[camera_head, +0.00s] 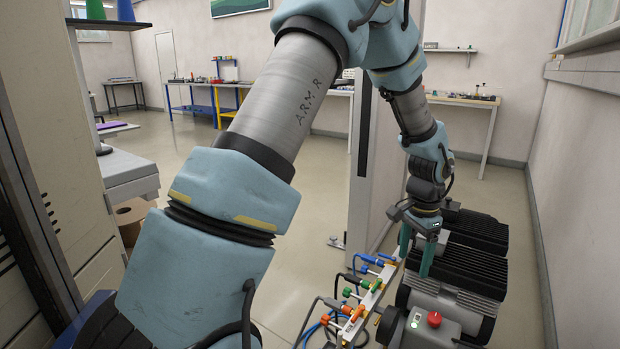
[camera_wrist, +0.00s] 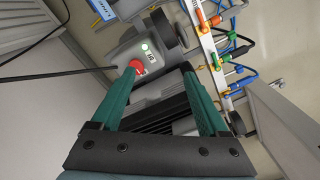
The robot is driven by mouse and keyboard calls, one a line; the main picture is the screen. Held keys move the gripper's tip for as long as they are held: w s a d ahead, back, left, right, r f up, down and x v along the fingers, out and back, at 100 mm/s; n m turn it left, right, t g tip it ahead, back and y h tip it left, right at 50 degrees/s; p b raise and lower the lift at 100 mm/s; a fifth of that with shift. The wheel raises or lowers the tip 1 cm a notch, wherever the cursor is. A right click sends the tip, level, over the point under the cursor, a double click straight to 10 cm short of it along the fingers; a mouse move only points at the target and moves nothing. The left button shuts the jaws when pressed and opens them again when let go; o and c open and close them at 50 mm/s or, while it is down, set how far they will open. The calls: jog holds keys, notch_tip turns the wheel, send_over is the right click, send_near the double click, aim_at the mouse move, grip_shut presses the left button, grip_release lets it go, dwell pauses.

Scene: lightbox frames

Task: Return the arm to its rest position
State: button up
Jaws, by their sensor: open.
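My arm reaches from the left foreground up and over to the right in the head view. My gripper (camera_head: 415,250) hangs at its end with green fingers, in front of the black finned machine (camera_head: 465,272). In the wrist view my gripper (camera_wrist: 162,88) shows two green fingers spread apart, with nothing held between them. Beyond the fingertips is a grey box with a red button (camera_wrist: 137,68) and a lit green button (camera_wrist: 146,45). The red button (camera_head: 434,319) also shows in the head view, below and right of my gripper.
A white rail (camera_head: 372,300) with coloured valves and hoses runs left of the machine. A panel (camera_head: 375,170) stands behind my arm. A grey cabinet (camera_head: 60,160) is close on the left. A wall (camera_head: 585,200) bounds the right. Open floor (camera_head: 310,220) lies in the middle.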

jog(key=w+a+r+n+p, duration=0.1)
jog(key=a+r+n+p, duration=0.15)
jog(key=a+r, duration=0.45)
jog(key=a+r+n+p, duration=0.2)
jog(key=a+r+n, duration=0.2)
jog(key=a, duration=0.7)
jog(key=s+a+r+n+p, duration=0.1)
jog(key=s+a+r+n, duration=0.2)
jog(key=a, duration=0.4)
jog(key=s+a+r+n+t+p, duration=0.1)
jog(key=s+a+r+n+p, duration=0.1)
jog(key=a, duration=0.6)
jog(key=shift+s+r+n, duration=0.45)
jog(key=shift+s+n, duration=0.3)
jog(key=shift+s, duration=0.25)
